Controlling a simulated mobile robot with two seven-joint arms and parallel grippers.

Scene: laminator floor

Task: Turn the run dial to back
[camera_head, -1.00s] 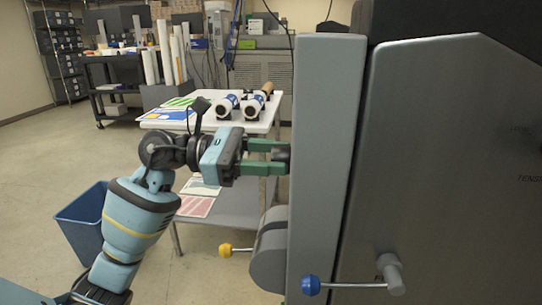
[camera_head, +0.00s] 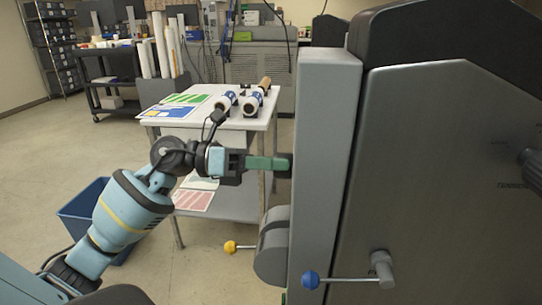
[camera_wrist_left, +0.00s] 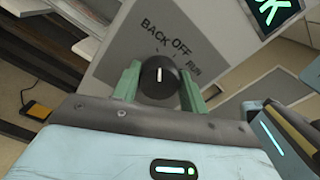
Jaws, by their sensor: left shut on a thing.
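The run dial (camera_wrist_left: 158,80) is a round black knob with a white pointer line, on a grey panel marked BACK, OFF and RUN. In the left wrist view the line points straight up, roughly toward the word BACK. My left gripper (camera_wrist_left: 162,88) has its two green fingers on either side of the dial, shut on it. In the head view the left gripper (camera_head: 286,164) reaches the left side of the grey machine (camera_head: 325,150), and the dial is mostly hidden there. My right gripper is not in view.
A blue-knobbed lever (camera_head: 311,281) and a yellow-knobbed lever (camera_head: 230,247) stick out lower on the machine. A white table (camera_head: 190,118) with rolls and printed sheets stands behind my left arm. A blue bin (camera_head: 85,215) stands on the floor at left.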

